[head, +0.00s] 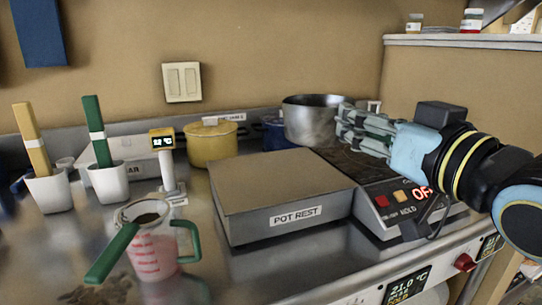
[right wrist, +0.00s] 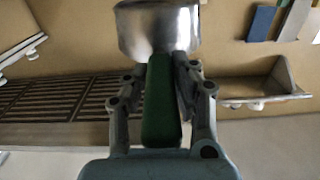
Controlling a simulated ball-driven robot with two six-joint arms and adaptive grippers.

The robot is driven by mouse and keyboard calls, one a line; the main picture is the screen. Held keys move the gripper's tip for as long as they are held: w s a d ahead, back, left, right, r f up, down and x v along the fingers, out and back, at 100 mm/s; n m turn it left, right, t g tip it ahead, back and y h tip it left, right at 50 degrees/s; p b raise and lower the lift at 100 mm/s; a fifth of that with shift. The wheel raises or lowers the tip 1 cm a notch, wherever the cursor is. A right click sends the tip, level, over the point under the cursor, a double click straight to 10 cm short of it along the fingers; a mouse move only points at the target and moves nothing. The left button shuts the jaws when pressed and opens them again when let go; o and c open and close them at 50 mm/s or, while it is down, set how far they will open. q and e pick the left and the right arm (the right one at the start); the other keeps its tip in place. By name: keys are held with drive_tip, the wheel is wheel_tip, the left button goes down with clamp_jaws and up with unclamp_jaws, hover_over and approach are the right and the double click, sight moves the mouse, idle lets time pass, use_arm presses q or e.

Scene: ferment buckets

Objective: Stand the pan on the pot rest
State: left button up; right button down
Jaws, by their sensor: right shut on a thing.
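The steel pan (head: 312,122) is upright at the back of the dark hot plate, behind the pot rest's right rear corner. I cannot tell whether its base touches the plate. My right gripper (head: 362,128) is shut on the pan's green handle, which shows between the fingers in the right wrist view (right wrist: 160,105), with the pan (right wrist: 158,30) beyond the fingertips. The pot rest (head: 275,178), a flat grey block with a label, stands left of the hot plate, and its visible top is bare. My left gripper is not in view.
The hot plate (head: 372,207) has a red display partly hidden by my arm. A yellow lidded pot (head: 212,145) and a blue pot (head: 275,134) stand behind the pot rest. A measuring jug (head: 155,252) with a green-handled strainer is at front left. White cups (head: 48,190) stand further left.

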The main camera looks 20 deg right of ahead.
drive_tip(key=w+f+b, duration=0.2)
drive_tip(key=b, duration=0.1)
drive_tip(key=shift+a, duration=0.4)
drive_tip(key=w+a+f, duration=0.1)
drive_tip(key=w, duration=0.1)
drive_tip(key=w+a+f, duration=0.1)
drive_tip(key=w+f, duration=0.1)
drive_tip(key=w, duration=0.1)
drive_tip(key=w+a+f, duration=0.1)
drive_tip(key=w+a, duration=0.1)
drive_tip(key=w, duration=0.1)
drive_tip(key=shift+a+f, duration=0.1)
drive_tip(key=shift+f, duration=0.2)
drive_tip(key=shift+w+a+f, duration=0.1)
drive_tip(key=shift+f, duration=0.2)
wheel_tip(320, 180, down, 4)
drive_tip(key=shift+r+b, duration=0.2)
drive_tip(key=shift+b, duration=0.3)
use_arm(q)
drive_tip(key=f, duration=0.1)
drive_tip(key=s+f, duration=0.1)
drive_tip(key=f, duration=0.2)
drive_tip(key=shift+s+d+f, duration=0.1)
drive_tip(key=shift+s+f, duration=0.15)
